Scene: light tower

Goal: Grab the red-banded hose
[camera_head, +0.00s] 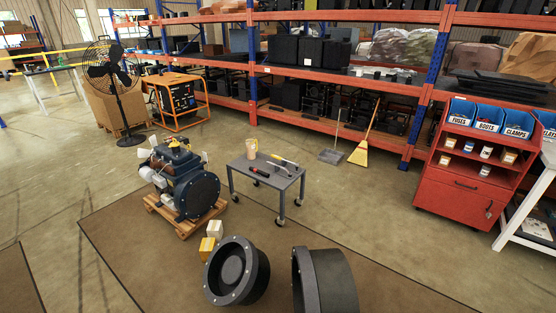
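I cannot make out a red-banded hose in the head view. A dark blue-grey engine (187,180) with a yellow cap, a reddish-brown part and pale parts on its left side stands on a wooden pallet (178,214). Any hose on it is too small to tell. A small grey wheeled cart (270,182) stands to its right, with a few hand tools and a tan cup-like container (252,148) on top.
A black pedestal fan (108,75) and an orange-framed generator (178,98) stand behind the engine. Small yellow and white blocks (211,236) lie in front of it. A red bin cabinet (468,190) stands at right. A broom (363,150) leans against the shelving. Floor right of the cart is clear.

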